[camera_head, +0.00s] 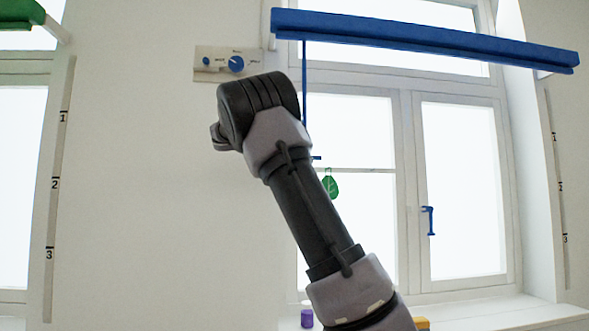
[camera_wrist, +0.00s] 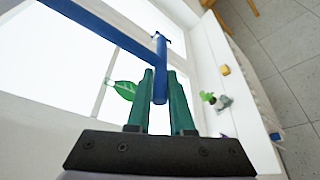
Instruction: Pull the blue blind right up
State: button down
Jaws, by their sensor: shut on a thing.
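The blue blind (camera_head: 430,42) shows as a blue bar across the top of the window, above the mark 1 on the side scale. A thin blue cord (camera_head: 305,85) hangs from its left part and passes behind my arm. In the wrist view, a blue band (camera_wrist: 95,30) crosses the upper left, and a blue rod-like pull (camera_wrist: 160,85) runs between the green fingers of my gripper (camera_wrist: 161,74). My gripper is shut on this pull. In the head view my arm hides the gripper; a small blue stub (camera_head: 316,158) shows beside it.
A wall panel with blue knobs (camera_head: 236,64) is left of the window. A green leaf (camera_head: 330,185) is on the window, right of my arm. A blue window handle (camera_head: 431,220) is further right. The sill (camera_head: 500,312) holds a purple pot (camera_head: 307,318).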

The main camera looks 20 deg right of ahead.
jog(key=shift+d+r, duration=0.1)
jog(key=shift+r, duration=0.25)
jog(key=c, duration=0.8)
grip_release()
jog(key=shift+s+r, duration=0.1)
jog(key=shift+s, duration=0.05)
jog(key=shift+a, duration=0.3)
jog(key=v, duration=1)
jog(key=shift+a, duration=0.15)
jog(key=shift+a, duration=0.15)
